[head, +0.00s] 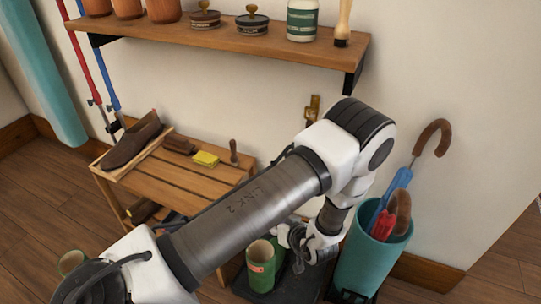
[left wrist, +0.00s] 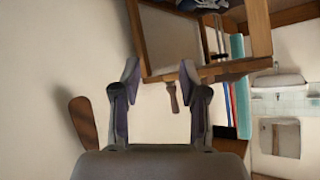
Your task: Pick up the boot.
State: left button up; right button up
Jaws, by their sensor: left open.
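A green boot (head: 261,268) with a red label stands upright on a dark tray at the lower middle of the head view; its open top shows. My left gripper (head: 298,240) is just right of and behind the boot's top, partly hidden by my own wrist. In the left wrist view my left gripper (left wrist: 160,71) has its two fingers spread wide, with nothing between them. No boot can be made out in that view. A second green open-topped thing (head: 72,262), perhaps another boot, is partly hidden by my arm. My right gripper is out of view.
A teal umbrella bin (head: 365,262) stands close right of the dark tray (head: 300,283). A loaded wall shelf (head: 220,45) is above.

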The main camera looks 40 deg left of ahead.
pick_arm(q)
notch_tip(320, 180, down, 10)
jog(key=w+d+n+g+y+b, duration=0.1)
jog(key=d+n+g+y+b, duration=0.15)
jog(key=n+b, duration=0.5)
jog(key=g+h+b, duration=0.1)
jog(key=g+b, duration=0.1)
jog(key=b, duration=0.6)
send_over(270, 252)
notch_tip(270, 252, down, 4)
jog(key=f, duration=0.1)
jog(key=shift+a+r+t, duration=0.25)
jog(key=shift+a+r, duration=0.05)
jog(key=shift+r, duration=0.15)
jog(key=shift+s, duration=0.1)
grip_shut()
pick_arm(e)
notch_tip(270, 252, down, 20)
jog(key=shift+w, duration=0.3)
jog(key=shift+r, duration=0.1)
